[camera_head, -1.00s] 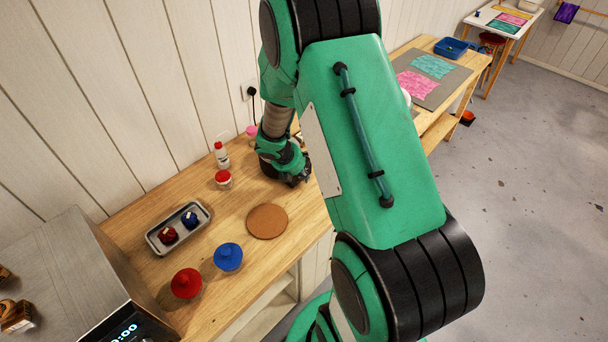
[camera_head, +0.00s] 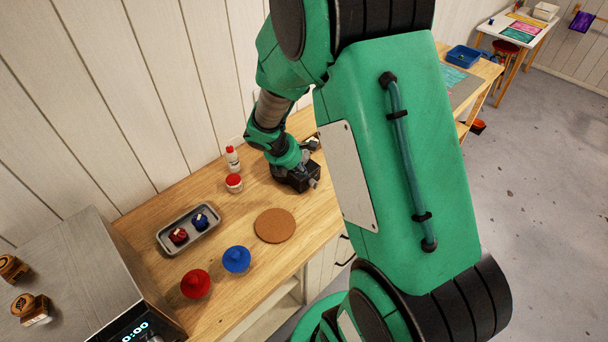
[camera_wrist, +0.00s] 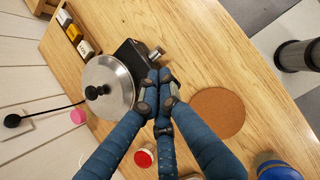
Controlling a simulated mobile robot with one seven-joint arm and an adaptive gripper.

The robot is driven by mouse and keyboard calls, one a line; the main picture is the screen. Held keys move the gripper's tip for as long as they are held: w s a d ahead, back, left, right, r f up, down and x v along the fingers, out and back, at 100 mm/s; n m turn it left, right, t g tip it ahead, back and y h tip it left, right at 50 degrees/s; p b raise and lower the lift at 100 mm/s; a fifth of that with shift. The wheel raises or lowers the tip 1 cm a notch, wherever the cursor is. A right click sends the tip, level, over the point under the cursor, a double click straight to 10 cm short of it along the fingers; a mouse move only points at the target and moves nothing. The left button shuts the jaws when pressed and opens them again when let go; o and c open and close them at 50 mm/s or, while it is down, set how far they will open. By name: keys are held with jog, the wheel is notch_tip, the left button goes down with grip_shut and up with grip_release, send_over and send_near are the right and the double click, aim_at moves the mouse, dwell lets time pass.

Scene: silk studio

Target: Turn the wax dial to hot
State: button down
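The wax warmer shows in the wrist view as a round steel lid (camera_wrist: 107,87) with a black knob, beside a black box base (camera_wrist: 133,57). Its grey dial (camera_wrist: 157,53) sticks out of the box's front side. In the head view the base (camera_head: 294,181) and dial (camera_head: 313,183) show just below my green wrist, which hides the lid. My gripper (camera_wrist: 160,84) reaches to the box's front edge, its blue fingers drawn together at the tips. The dial lies just beyond the fingertips, apparently not between them. Contact and the dial's marks cannot be made out.
A cork mat (camera_head: 274,226) lies in front. A red-lidded jar (camera_head: 234,183), a white bottle (camera_head: 233,160), a tray (camera_head: 189,229), a red pot (camera_head: 195,284) and a blue pot (camera_head: 236,260) stand to the left. Small blocks (camera_wrist: 75,33) stand behind the warmer.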

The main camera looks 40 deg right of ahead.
jog(key=shift+a+r, duration=0.2)
jog(key=shift+r, duration=0.4)
jog(key=shift+s+a+f+y+p, duration=0.1)
jog(key=shift+a+f+y+p, duration=0.3)
jog(key=shift+f+y+p, duration=0.3)
jog(key=shift+s+a+f+y+p, duration=0.1)
jog(key=shift+a+f+y+p, duration=0.3)
jog(key=shift+f+y, duration=0.3)
jog(key=shift+d+f, duration=0.1)
jog(key=shift+f, duration=0.1)
